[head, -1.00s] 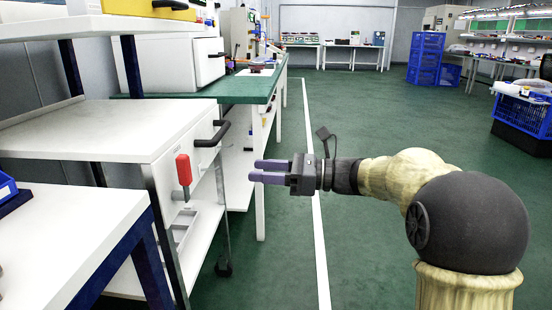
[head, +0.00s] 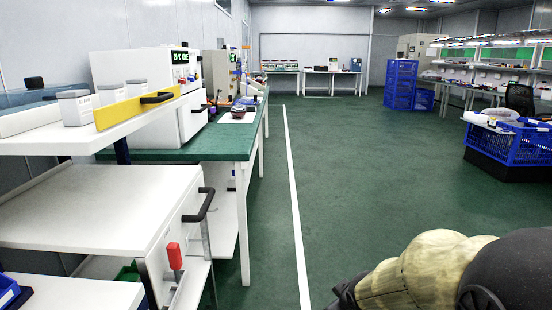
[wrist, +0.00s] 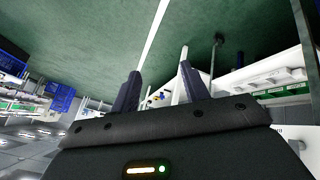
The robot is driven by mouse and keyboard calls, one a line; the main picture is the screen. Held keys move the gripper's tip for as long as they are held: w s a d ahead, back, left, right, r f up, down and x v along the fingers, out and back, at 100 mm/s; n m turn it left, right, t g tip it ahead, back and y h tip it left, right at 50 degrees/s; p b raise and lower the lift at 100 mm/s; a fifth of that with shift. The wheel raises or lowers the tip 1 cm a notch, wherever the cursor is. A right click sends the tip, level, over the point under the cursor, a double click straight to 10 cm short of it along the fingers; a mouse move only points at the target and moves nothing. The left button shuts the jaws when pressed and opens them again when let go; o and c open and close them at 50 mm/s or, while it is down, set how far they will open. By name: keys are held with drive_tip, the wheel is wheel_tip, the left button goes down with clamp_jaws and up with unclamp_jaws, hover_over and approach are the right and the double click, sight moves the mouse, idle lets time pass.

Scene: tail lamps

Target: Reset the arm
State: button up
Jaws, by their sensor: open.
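My gripper shows in the wrist view (wrist: 158,92) with its two dark fingers apart and nothing between them. The wrist view is tilted, with the green floor at the top and the room's far side lower down. In the head view only part of my arm shows at the bottom right; the gripper itself is out of that view, below the bottom edge.
A white cabinet (head: 110,215) with a black handle and a red-handled part (head: 175,257) stands at left. Behind it is a green-topped bench (head: 195,142). Blue crates (head: 400,85) stand far back; a blue basket (head: 510,148) stands at right. The green floor (head: 365,190) is clear.

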drive_tip(key=s+f+m+g+p, duration=0.1)
drive_tip(key=s+m+g+p, duration=0.4)
drive_tip(key=s, duration=0.6)
wheel_tip(320, 180, up, 37)
drive_tip(key=m+p, duration=0.2)
drive_tip(key=p, duration=3.3)
drive_tip(key=shift+s, duration=0.3)
drive_tip(key=shift+r, duration=0.1)
